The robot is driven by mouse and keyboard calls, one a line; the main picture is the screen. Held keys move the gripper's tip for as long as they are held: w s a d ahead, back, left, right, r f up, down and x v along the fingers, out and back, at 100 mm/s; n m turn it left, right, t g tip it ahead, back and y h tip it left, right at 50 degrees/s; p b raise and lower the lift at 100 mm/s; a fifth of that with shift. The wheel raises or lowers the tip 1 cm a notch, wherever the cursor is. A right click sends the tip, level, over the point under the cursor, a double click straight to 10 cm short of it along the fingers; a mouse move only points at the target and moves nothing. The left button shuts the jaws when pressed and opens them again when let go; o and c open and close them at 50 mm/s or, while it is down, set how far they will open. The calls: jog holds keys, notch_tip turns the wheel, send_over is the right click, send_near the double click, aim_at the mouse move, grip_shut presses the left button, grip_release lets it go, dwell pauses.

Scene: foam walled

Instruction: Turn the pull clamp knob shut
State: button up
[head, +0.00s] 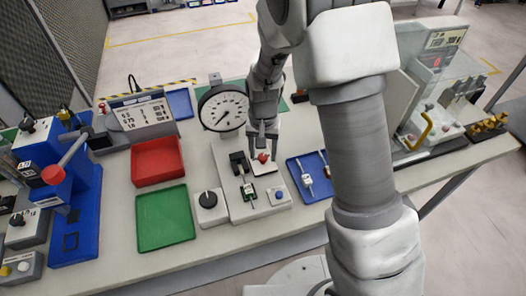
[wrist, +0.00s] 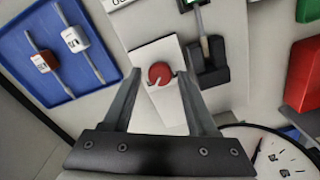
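The red round knob (wrist: 160,73), which I take to be the pull clamp knob, sits on a pale block (wrist: 168,108) in the wrist view. In the head view the knob (head: 263,157) is below my gripper (head: 262,148). My gripper is open, with one fingertip to each side of the knob in the wrist view. I cannot tell whether the fingers touch it or are above it. A black clamp-like fixture (wrist: 208,62) with a metal rod stands next to the block; it also shows in the head view (head: 238,160).
A large dial gauge (head: 223,108) stands just behind and left of my gripper. A blue tray (head: 316,190) with metal gauges lies to the right. A black rotary knob box (head: 208,205), a green tray (head: 165,218) and a red bin (head: 157,161) are to the left.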

aim_at(263, 156)
jog(key=shift+o, duration=0.4)
notch_tip(263, 156, up, 17)
jog(key=shift+r+p, duration=0.2)
jog(key=shift+p, duration=0.1)
dwell(0.4)
jog(key=s+d+r+t, duration=0.2)
jog(key=s+d+r, duration=0.1)
jog(key=s, duration=0.3)
jog(key=s+d+r+n+t, duration=0.1)
jog(key=s+d+r, duration=0.2)
jog(key=s+d, duration=0.2)
jog(key=s+d+r+n+t, duration=0.1)
jog(key=s+d+r+t, duration=0.1)
jog(key=s, duration=0.6)
jog(key=shift+d+r+t, duration=0.3)
jog(key=shift+d+r, duration=0.6)
jog(key=shift+d, duration=0.05)
